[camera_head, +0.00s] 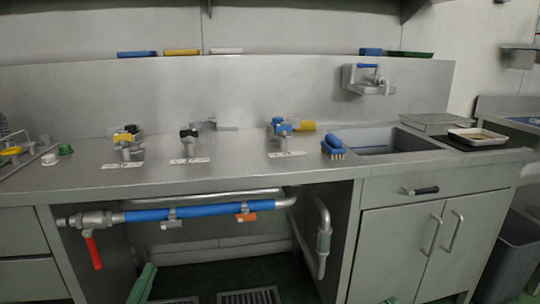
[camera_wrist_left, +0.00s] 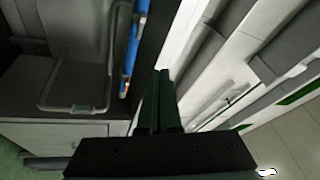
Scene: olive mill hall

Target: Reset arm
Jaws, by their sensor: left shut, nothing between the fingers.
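My left gripper (camera_head: 143,284) shows at the lower left of the head view as green fingers in front of the open space under the counter. Its fingers are together and hold nothing. In the left wrist view the dark fingers (camera_wrist_left: 158,100) also sit close together with nothing between them.
A steel counter (camera_head: 230,175) with valves spans the head view, with a sink (camera_head: 385,140) at right. Below it run a blue pipe (camera_head: 190,212) and red-handled valve (camera_head: 93,250). Cabinet doors (camera_head: 395,250) stand right. A grey bin (camera_head: 510,250) is farther right.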

